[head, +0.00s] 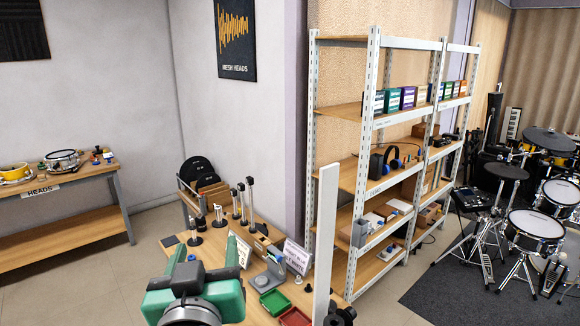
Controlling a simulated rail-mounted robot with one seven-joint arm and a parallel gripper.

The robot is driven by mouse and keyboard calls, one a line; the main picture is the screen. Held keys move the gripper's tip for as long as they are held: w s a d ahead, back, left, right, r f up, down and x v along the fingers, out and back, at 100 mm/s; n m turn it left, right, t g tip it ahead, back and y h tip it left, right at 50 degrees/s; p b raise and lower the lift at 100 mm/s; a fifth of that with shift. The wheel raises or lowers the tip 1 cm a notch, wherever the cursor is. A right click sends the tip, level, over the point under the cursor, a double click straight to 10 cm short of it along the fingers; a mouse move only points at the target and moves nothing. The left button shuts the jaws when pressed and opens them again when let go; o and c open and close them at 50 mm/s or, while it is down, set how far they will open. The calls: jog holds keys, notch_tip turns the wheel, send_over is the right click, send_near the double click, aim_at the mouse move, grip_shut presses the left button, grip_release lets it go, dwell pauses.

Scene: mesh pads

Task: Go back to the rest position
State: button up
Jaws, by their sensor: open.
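My gripper (192,290) shows at the bottom of the head view, green and dark grey, seen from behind and above. It is open, and no object shows in it.
Upright posts (250,195), small signs (297,257), a grey stand (270,278), a green tray (275,302) and a red tray (295,317) crowd the bench. A shelf rack (362,160) stands right, drums (535,225) beyond. Floor (150,240) left is clear.

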jog(key=s+d+r+m+t+h+p, duration=0.3)
jog(key=s+d+r+t, duration=0.4)
jog(key=s+d+r, duration=0.9)
notch_tip(320, 180, up, 20)
jog(key=a+p, duration=0.2)
jog(key=p, duration=1.7)
jog(key=shift+s+f, duration=0.15)
jog(key=shift+s, duration=0.1)
